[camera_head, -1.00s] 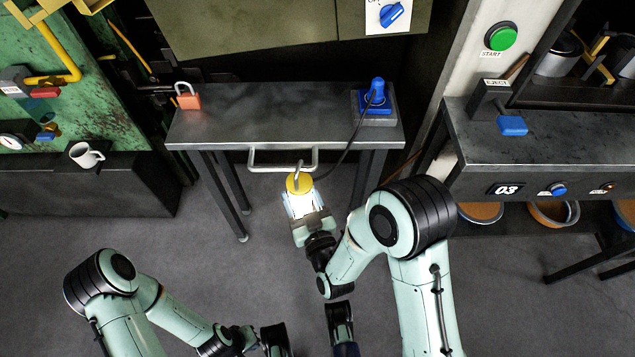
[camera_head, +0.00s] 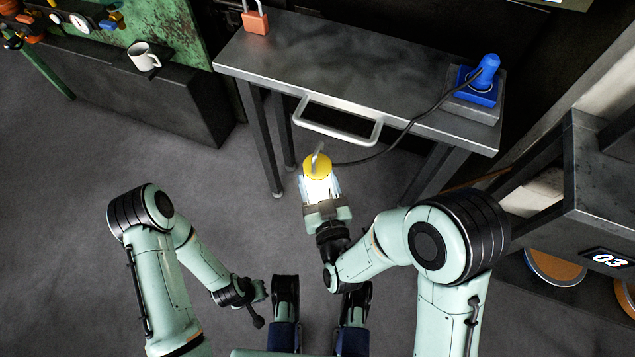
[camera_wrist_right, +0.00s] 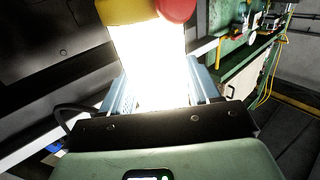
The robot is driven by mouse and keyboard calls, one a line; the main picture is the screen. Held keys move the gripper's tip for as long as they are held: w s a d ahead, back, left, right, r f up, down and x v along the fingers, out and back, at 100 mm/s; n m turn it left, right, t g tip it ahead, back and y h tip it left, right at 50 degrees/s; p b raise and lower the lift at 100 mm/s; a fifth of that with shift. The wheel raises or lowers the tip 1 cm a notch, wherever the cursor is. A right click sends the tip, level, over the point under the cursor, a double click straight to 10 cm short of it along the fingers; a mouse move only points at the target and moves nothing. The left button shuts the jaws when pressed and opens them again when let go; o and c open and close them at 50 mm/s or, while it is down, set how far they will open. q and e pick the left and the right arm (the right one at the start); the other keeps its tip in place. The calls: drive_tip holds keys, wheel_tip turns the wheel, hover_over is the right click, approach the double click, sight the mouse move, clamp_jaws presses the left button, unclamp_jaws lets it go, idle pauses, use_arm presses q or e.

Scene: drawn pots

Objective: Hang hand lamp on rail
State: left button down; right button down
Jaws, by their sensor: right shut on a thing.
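The hand lamp has a glowing white body (camera_head: 320,188), a yellow cap (camera_head: 318,168) and a grey hook on top. My right gripper (camera_head: 323,203) is shut on the lamp and holds it upright in front of the table. The wrist view shows the bright lamp body (camera_wrist_right: 150,70) between the fingers. The rail (camera_head: 335,134) is a grey bar bent out from the table's front edge. The hook shows just below the rail in the picture, apart from it. My left gripper (camera_head: 258,296) is low in the head view, away from the lamp; its fingers are unclear.
A dark cord (camera_head: 415,122) runs from the lamp to a blue plug (camera_head: 486,72) on the metal table (camera_head: 345,62). An orange padlock (camera_head: 256,22) stands at the table's back left. A white mug (camera_head: 144,57) stands on a ledge at left. The floor between is clear.

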use_arm(q)
drive_tip(key=shift+g, duration=0.8)
drive_tip(key=shift+s+a+f+b, duration=0.1)
drive_tip(key=shift+s+f+b, duration=0.3)
drive_tip(key=shift+s, duration=0.3)
drive_tip(key=shift+s+a+f+b, duration=0.1)
drive_tip(key=shift+s+f+b, duration=0.25)
drive_tip(key=shift+s, duration=0.3)
drive_tip(key=shift+s+f+b, duration=0.4)
drive_tip(key=shift+s, duration=0.3)
use_arm(e)
drive_tip(key=w+d+f, duration=0.2)
drive_tip(key=w, duration=0.5)
drive_tip(key=shift+w+d, duration=0.2)
drive_tip(key=shift+d, duration=0.05)
drive_tip(key=shift+f, duration=0.1)
drive_tip(key=shift+c, duration=0.8)
unclamp_jaws()
drive_tip(key=shift+f, duration=0.15)
